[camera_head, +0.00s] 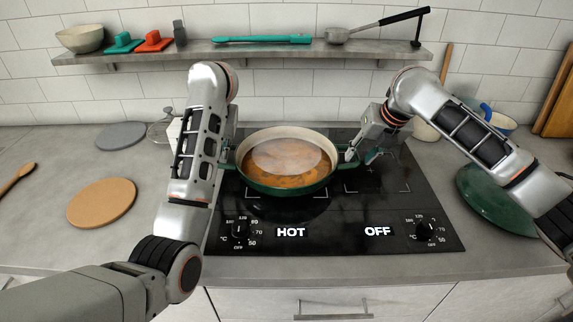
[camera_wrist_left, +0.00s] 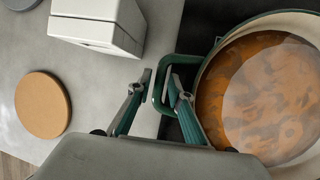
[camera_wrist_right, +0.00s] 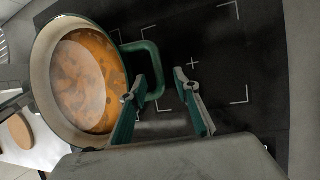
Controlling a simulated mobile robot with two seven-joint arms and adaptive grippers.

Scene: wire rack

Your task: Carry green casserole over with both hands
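The green casserole (camera_head: 258,185) with a cream inside and orange-brown soup stands on the black cooktop, above the word HOT. It also shows in the left wrist view (camera_wrist_left: 204,68) and the right wrist view (camera_wrist_right: 38,70). My left gripper (camera_wrist_left: 157,83) is open, with its fingers on either side of the casserole's left loop handle (camera_wrist_left: 164,62). My right gripper (camera_wrist_right: 160,80) is open, with its fingers on either side of the outer bar of the right loop handle (camera_wrist_right: 158,62). In the head view, my left arm hides most of the left handle.
The cooktop (camera_head: 420,205) is clear right of the casserole, above the word OFF. A green round lid (camera_head: 495,200) lies farther right. A round cork-coloured board (camera_head: 102,203) and a grey disc (camera_head: 121,135) lie left. A wall shelf (camera_head: 300,50) hangs behind.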

